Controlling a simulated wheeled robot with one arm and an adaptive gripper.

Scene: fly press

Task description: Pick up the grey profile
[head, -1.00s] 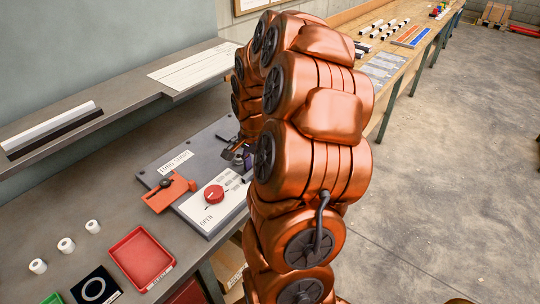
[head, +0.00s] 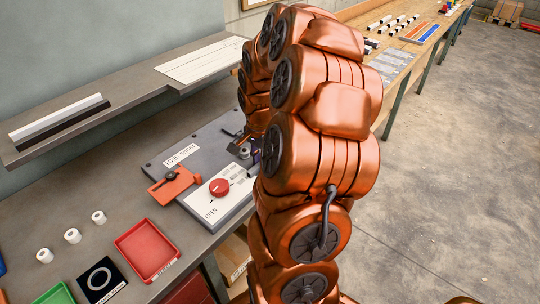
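On the shelf at the left lie long profiles side by side: a pale one, white to light grey (head: 55,115), and a black one (head: 65,126) along its front. I cannot tell for sure whether the pale one is the grey profile. My copper-coloured arm fills the middle of the view. The far end of the arm is near a grey fixture plate (head: 200,143) on the bench.
The plate carries an orange clamp (head: 173,184) and a panel with a red knob (head: 219,187). A red tray (head: 146,251), white rings (head: 72,236) and a green tray (head: 58,295) are at the front left. A wooden bench (head: 408,45) runs along the back. Open floor (head: 450,180) lies right.

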